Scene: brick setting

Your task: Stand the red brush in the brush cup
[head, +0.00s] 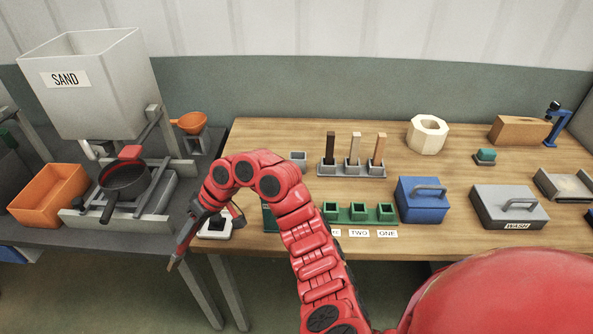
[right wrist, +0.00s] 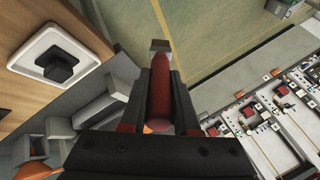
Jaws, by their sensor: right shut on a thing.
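My right gripper (head: 187,238) is in front of the gap between the two tables, pointing down and to the left. It is shut on the red brush, whose red handle (right wrist: 160,92) lies between the fingers (right wrist: 160,108) in the right wrist view. A grey tip shows at its far end. In the head view only a thin end of the brush (head: 173,263) shows below the fingers. A small grey open cup (head: 298,158), perhaps the brush cup, stands on the wooden table, behind my right arm and well apart from the brush. My left gripper is out of view.
A grey rack (head: 350,171) with three upright sticks stands right of the cup. Green molds (head: 358,219) and a blue box (head: 422,205) are nearer the front edge. A white-and-black block (head: 215,228) sits by the table's left corner. The sand hopper (head: 90,95) stands left.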

